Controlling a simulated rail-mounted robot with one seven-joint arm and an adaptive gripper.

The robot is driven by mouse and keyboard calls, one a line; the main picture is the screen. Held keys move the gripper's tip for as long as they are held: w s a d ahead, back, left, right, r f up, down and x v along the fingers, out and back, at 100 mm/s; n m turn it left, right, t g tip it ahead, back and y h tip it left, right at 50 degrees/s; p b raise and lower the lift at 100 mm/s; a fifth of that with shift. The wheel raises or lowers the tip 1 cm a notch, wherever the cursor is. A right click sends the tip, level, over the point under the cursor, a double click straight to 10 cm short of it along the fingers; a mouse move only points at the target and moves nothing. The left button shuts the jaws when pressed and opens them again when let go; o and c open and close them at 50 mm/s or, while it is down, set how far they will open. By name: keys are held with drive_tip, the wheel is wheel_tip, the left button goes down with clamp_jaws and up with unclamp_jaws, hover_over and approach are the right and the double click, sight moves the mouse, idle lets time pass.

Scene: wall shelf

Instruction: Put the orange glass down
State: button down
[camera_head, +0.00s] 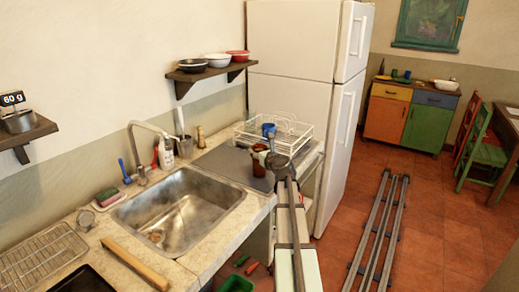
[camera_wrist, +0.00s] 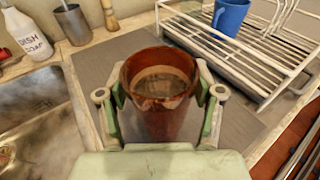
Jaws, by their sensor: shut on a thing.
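The orange glass (camera_wrist: 160,118), reddish-brown and see-through, stands upright between the fingers of my gripper (camera_wrist: 163,95) in the wrist view. My gripper is shut on it, with one finger on each side. In the head view the glass (camera_head: 259,164) and my gripper (camera_head: 266,157) are over the grey mat (camera_head: 222,160) beside the sink. The glass's base is hidden in the wrist view, and I cannot tell whether it touches the mat.
A white wire dish rack (camera_head: 300,137) with a blue mug (camera_head: 268,129) stands just behind the glass. The sink (camera_head: 180,212) is to the left. A soap bottle (camera_wrist: 25,33) and a grey cup (camera_wrist: 73,24) stand along the wall. Some bare mat lies around the glass.

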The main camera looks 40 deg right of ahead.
drive_tip(key=shift+f, duration=0.1)
drive_tip(key=shift+c, duration=0.9)
unclamp_jaws()
drive_tip(key=b+v, duration=0.1)
drive_tip(key=v, duration=1.1)
